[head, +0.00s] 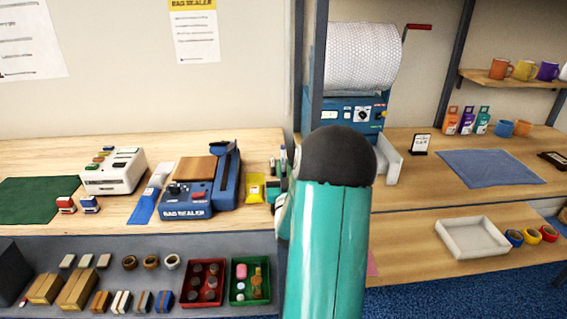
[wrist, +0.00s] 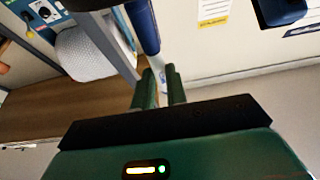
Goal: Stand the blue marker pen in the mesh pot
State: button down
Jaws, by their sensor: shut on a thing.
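My gripper shows in the wrist view (wrist: 160,80) with its two green fingers close together. They are shut on the blue marker pen (wrist: 144,28), whose blue length reaches up to the top edge of the picture. A pale part of it shows between the fingertips. In the head view my gripper (head: 279,178) is mostly hidden by my arm, over the back bench just right of a yellow packet (head: 256,187). I cannot make out the pen there. I cannot make out the mesh pot in either view; my arm covers part of the bench.
A blue bag sealer (head: 187,200) stands left of my gripper. A grey post (head: 317,60) and a bubble-wrap roll (head: 362,58) rise close behind my arm. A white tray (head: 473,238) lies on the right bench. Red (head: 204,303) and green bins are on the shelf below.

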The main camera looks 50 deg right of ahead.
notch_tip(320, 180, down, 7)
jog(key=shift+r, duration=0.2)
dwell(0.6)
jog(key=c, duration=1.3)
grip_release()
jog(key=shift+c, duration=0.2)
jog(key=v, duration=1.4)
jog(key=shift+r, duration=0.1)
